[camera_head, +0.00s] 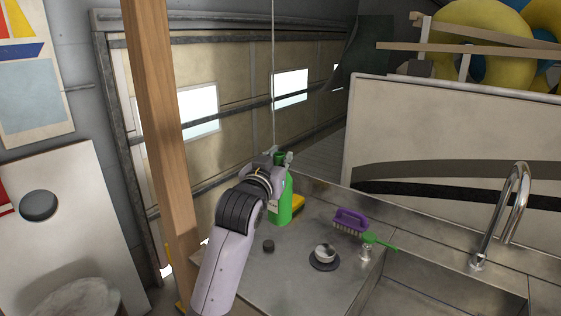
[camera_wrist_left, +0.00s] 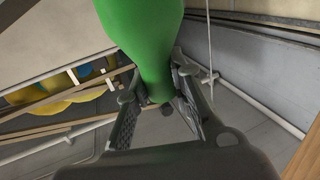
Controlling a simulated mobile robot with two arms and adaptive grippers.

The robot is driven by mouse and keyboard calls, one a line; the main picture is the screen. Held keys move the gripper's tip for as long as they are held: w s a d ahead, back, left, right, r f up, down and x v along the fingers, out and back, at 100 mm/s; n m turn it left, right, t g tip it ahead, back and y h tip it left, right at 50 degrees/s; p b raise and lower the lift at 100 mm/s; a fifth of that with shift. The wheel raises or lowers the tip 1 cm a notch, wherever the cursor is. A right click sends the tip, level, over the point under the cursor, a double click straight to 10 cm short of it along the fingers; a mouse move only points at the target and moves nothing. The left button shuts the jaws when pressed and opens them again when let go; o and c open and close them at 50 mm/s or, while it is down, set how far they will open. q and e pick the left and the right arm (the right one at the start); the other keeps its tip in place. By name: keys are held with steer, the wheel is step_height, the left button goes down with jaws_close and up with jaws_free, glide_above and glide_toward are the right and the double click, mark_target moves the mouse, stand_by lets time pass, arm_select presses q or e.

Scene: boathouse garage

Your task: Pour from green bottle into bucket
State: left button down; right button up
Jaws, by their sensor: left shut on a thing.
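The green bottle (camera_head: 285,203) stands upright at the back left of the metal counter, partly hidden by my left arm. My left gripper (camera_head: 277,163) is at the bottle's top and is shut on it. In the left wrist view the bottle (camera_wrist_left: 148,45) fills the upper middle, its narrower part between the two fingers of the gripper (camera_wrist_left: 156,92). I cannot tell whether the bottle's base touches the counter. I cannot make out a bucket in either view. My right gripper is not in view.
A wooden post (camera_head: 160,120) stands close left of my arm. The counter holds a purple brush (camera_head: 350,219), a green-handled brush (camera_head: 380,241), a metal cup (camera_head: 324,252), a dark cap (camera_head: 268,246) and a yellow item (camera_head: 298,202). A sink (camera_head: 430,290) and faucet (camera_head: 512,205) are right.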

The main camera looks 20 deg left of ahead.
arm_select(q)
steer(key=p, duration=0.3)
glide_above(277, 221)
steer(key=w, duration=0.2)
steer(key=f, duration=1)
steer(key=shift+w, duration=0.2)
steer(key=shift+f, duration=0.3)
step_height(277, 221, down, 4)
steer(key=shift+r+b, duration=0.1)
steer(key=shift+b, duration=1.15)
steer(key=shift+f+b, duration=0.3)
steer(key=shift+f, duration=0.4)
